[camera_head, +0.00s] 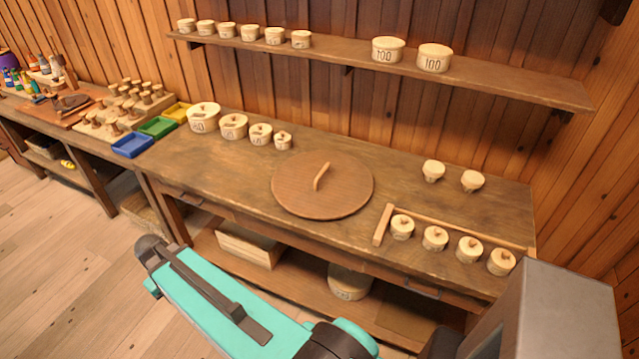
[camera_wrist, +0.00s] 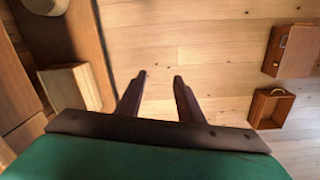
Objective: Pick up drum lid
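The drum lid (camera_head: 345,194) is a large, flat, round brown wooden disc. It lies on the workbench in the middle of the head view, with an upright bar handle (camera_head: 321,176) across its centre. Nothing lies on it or touches it. My gripper (camera_wrist: 160,78) shows in the wrist view with its two dark fingers apart and nothing between them. It points at the floorboards, away from the lid. The lid is not in the wrist view.
Small lidded tubs (camera_head: 435,238) stand in a row right of the lid beside a wooden strip (camera_head: 381,225). More tubs (camera_head: 234,126) stand behind left. A wall shelf (camera_head: 340,62) overhangs the bench back. A round drum (camera_head: 348,283) sits on the lower shelf.

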